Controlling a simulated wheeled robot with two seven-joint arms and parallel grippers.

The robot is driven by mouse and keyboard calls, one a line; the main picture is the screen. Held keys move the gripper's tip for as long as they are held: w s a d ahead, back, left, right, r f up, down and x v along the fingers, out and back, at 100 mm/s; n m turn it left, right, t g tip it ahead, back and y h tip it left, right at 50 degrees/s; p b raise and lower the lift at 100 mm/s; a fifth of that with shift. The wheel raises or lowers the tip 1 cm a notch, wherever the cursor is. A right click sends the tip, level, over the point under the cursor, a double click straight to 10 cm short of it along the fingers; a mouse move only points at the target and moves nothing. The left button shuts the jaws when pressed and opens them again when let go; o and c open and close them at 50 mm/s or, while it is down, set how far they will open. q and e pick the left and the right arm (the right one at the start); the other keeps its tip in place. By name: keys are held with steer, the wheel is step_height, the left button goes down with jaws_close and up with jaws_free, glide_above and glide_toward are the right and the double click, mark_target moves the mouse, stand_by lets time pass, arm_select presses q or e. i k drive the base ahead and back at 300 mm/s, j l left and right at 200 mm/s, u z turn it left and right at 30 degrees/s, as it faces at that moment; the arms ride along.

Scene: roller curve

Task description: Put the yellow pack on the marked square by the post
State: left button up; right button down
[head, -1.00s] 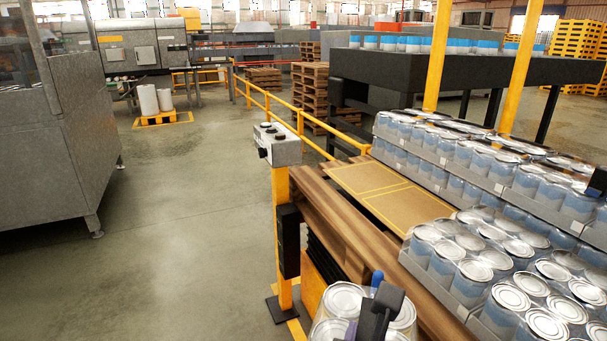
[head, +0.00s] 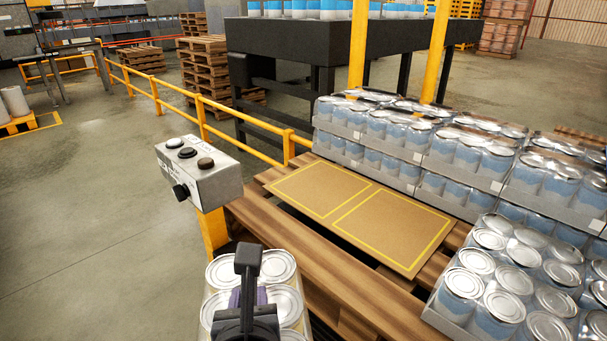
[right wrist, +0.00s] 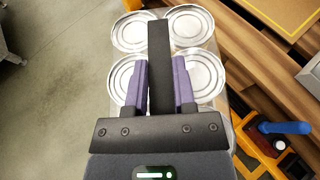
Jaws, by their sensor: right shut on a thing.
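My right gripper (head: 248,296) is shut on a pack of silver-lidded cans (head: 283,301) at the bottom of the head view. In the right wrist view the purple fingers (right wrist: 161,85) reach down among the cans (right wrist: 197,72); the pack's sides are mostly hidden and no yellow shows on it. A brown board (head: 428,266) carries two yellow-outlined squares. The left square (head: 320,188) is the farther one; the right square (head: 393,230) is nearer the can stacks. The yellow post (head: 214,232) under the button box stands left of the board. My left gripper is out of view.
The button box (head: 197,172) stands close beyond the held pack. Stacked can packs (head: 480,150) edge the board's back and right. The board lies on a wooden pallet (head: 300,255). Two tall yellow posts (head: 357,45) and a yellow rail (head: 155,98) stand behind.

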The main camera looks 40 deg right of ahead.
mark_target(315, 188)
steer(key=i+z, duration=0.35)
steer(key=i+j+z, duration=0.1)
steer(key=z, duration=0.25)
steer(key=i+j+z, duration=0.15)
steer(key=z, duration=0.2)
steer(key=i+l+z, duration=0.25)
steer(key=i, duration=0.2)
steer(key=i+l+u, duration=0.2)
steer(key=u, duration=0.4)
